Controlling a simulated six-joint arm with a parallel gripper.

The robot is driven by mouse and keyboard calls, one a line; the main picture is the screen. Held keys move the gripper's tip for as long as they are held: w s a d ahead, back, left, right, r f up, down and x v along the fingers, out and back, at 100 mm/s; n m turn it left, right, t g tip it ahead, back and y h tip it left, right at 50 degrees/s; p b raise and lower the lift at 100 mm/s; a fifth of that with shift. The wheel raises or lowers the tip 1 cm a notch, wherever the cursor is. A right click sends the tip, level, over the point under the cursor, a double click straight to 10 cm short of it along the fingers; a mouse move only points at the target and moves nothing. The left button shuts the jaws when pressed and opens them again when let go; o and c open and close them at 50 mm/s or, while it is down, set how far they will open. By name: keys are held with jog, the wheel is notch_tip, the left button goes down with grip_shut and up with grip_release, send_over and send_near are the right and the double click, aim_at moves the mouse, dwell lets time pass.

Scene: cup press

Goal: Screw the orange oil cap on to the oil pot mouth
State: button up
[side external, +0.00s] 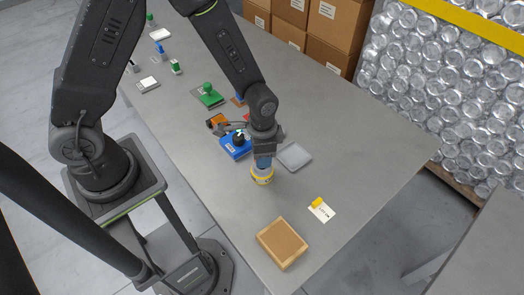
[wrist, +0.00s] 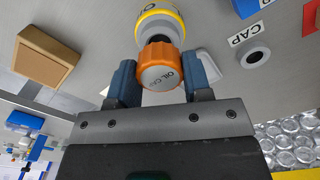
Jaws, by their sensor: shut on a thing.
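The orange oil cap (wrist: 160,68) is between the two blue fingers of my gripper (wrist: 161,82), which is shut on it; its lettered top faces the wrist camera. The oil pot (wrist: 160,18), white with a yellow band, is directly beyond the cap in the wrist view. In the side view the pot (side external: 262,176) stands on the table right under my gripper (side external: 263,160). The cap is hidden in the side view.
A wooden tray (side external: 282,244) lies near the table's front edge. A yellow piece on a white card (side external: 322,210) is to the right. A grey tray (side external: 294,156) and a blue block (side external: 235,146) are close to the pot. Boxes stand behind the table.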

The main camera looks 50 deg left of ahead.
jog(key=shift+f, duration=1.1)
jog(key=o, duration=1.1)
notch_tip(320, 180, up, 14)
jog(key=shift+f, duration=0.1)
